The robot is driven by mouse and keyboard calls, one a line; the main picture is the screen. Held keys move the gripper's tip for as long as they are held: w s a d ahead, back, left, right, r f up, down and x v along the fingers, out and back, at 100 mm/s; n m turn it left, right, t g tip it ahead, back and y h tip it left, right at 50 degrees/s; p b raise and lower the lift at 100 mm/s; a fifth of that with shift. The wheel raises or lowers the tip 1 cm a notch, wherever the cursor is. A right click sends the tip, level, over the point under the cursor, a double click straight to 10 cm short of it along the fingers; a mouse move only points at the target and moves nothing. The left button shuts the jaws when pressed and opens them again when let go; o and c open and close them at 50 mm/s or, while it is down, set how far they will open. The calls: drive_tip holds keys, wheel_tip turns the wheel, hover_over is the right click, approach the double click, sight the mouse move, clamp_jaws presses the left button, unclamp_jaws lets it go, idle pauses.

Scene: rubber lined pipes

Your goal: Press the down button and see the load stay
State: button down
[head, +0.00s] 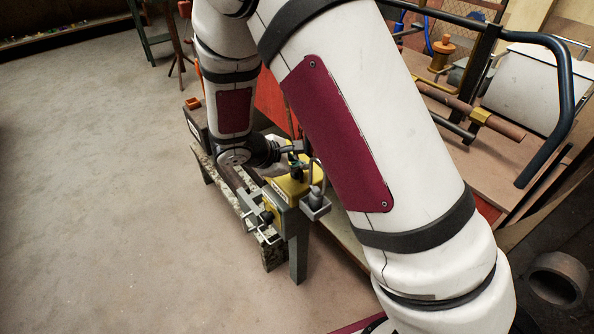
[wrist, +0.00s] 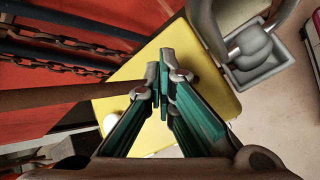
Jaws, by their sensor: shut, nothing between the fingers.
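My gripper (wrist: 163,82) is shut and empty, its teal-padded fingers close together in the wrist view. It is over the flat face of a yellow box (wrist: 215,85); I cannot tell whether the fingertips touch it. A small white rounded thing (wrist: 111,122) shows at the box's left edge, partly behind the left finger; I cannot tell if it is a button. In the head view the yellow box (head: 291,188) stands on a grey stand, with my gripper (head: 296,165) just above and behind it. No down button or load can be clearly made out.
A grey holder (wrist: 262,62) with a rounded grey piece and bent rod sits beside the box. Rusty chains (wrist: 70,50) hang near a red panel. A bench (head: 500,165) with pipes and a dark curved rail stands at right. The floor (head: 90,190) at left is clear.

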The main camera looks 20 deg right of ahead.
sight(299, 174)
drive_tip(key=shift+r+p, duration=0.4)
drive_tip(key=shift+r, duration=0.35)
drive_tip(key=shift+r, duration=0.1)
drive_tip(key=shift+r+p, duration=1.55)
drive_tip(key=shift+r, duration=0.9)
